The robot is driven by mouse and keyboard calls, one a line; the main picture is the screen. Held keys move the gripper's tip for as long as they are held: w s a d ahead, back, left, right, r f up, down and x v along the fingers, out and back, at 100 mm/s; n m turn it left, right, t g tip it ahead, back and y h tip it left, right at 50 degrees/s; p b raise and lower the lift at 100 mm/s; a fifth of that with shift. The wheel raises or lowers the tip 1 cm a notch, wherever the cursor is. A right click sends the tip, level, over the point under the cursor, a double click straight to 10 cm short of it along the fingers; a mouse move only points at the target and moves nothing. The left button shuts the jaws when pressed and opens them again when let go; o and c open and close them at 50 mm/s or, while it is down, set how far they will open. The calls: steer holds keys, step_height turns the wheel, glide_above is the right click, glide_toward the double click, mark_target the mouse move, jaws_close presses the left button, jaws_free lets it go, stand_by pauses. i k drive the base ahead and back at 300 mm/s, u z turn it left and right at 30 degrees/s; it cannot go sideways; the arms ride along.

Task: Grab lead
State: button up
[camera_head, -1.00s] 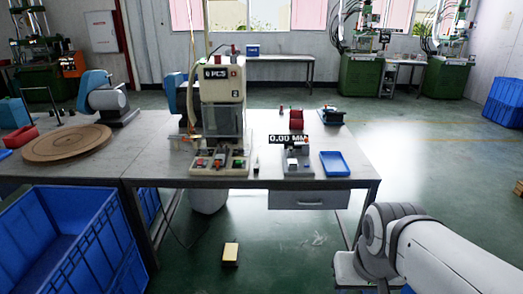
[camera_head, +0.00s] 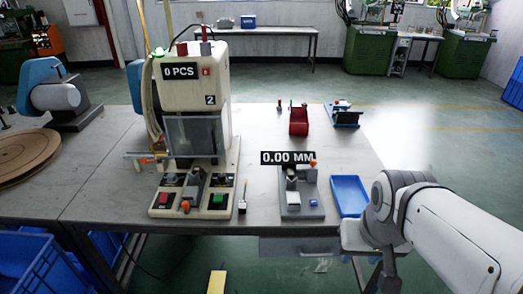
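No thing is plainly recognisable as the lead. Thin pale, bluish and orange rod-like pieces (camera_head: 147,155) stick out at the left side of the cream moulding machine (camera_head: 194,85); I cannot tell if they are the lead. A small white-and-dark item (camera_head: 242,196) stands on the table just right of the machine's base. My white arm comes in from the lower right. Its dark end (camera_head: 387,268), perhaps my gripper, hangs beside the table's front right corner, apart from the things on the table. Its fingers cannot be made out.
The grey table (camera_head: 262,207) bears a measuring device (camera_head: 302,203) marked 0.00 MM, a blue tray (camera_head: 349,196), a red holder (camera_head: 299,121) and a blue-and-dark fixture (camera_head: 344,115). A wooden disc (camera_head: 22,160) lies at left. A blue crate (camera_head: 40,270) stands at lower left.

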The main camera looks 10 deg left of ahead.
mark_target(242, 209)
steer(key=u, duration=0.05)
steer(key=i, duration=1.1)
steer(key=u, duration=0.8)
